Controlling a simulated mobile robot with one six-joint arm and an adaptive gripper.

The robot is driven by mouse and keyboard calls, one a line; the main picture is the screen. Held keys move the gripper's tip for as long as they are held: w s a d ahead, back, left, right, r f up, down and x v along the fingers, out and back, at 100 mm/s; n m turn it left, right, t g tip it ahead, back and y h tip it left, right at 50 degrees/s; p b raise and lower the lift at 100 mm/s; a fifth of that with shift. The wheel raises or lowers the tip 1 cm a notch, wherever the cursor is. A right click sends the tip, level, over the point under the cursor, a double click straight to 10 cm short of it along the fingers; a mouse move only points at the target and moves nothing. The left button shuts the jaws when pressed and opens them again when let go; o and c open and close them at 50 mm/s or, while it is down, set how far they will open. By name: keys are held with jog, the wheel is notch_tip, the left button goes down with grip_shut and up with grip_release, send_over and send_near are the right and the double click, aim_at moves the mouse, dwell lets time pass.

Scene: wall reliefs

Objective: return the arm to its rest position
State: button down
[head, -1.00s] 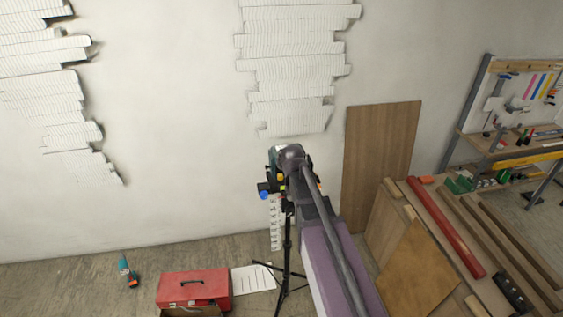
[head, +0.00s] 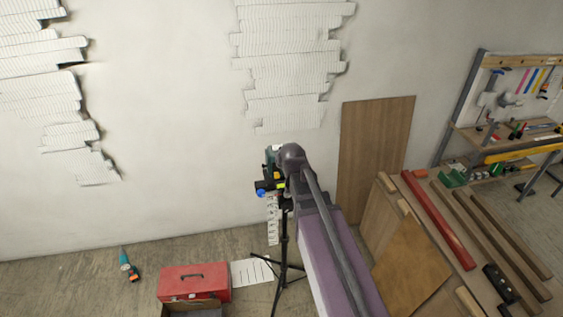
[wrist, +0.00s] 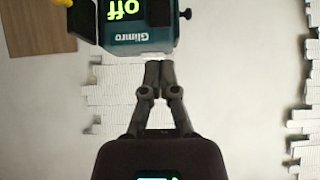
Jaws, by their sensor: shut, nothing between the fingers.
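My gripper (wrist: 159,66) is in the lower middle of the wrist view, its two fingertips together with nothing between them. Just beyond the fingertips is a teal device (wrist: 140,36) with an "off" display, seen upside down; whether they touch it I cannot tell. In the head view my arm reaches forward from the lower right toward the wall, and the teal device (head: 273,157) shows in part beside its far end. My fingers are hidden there behind the arm. A black tripod (head: 283,250) stands below the device.
A red toolbox (head: 194,281), a paper sheet (head: 251,272) and a teal-orange tool (head: 128,265) are on the floor. Right of my arm are leaning boards (head: 375,150), timber, a red bar (head: 438,218) and a workbench (head: 505,135). White ribbed reliefs (head: 290,65) cover parts of the wall.

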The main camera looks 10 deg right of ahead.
dwell(0.3)
jog(key=s+f+g+b, duration=0.9)
jog(key=s+f+b, duration=1)
jog(key=f, duration=0.5)
jog(key=shift+s+a+f, duration=0.35)
jog(key=shift+s, duration=0.8)
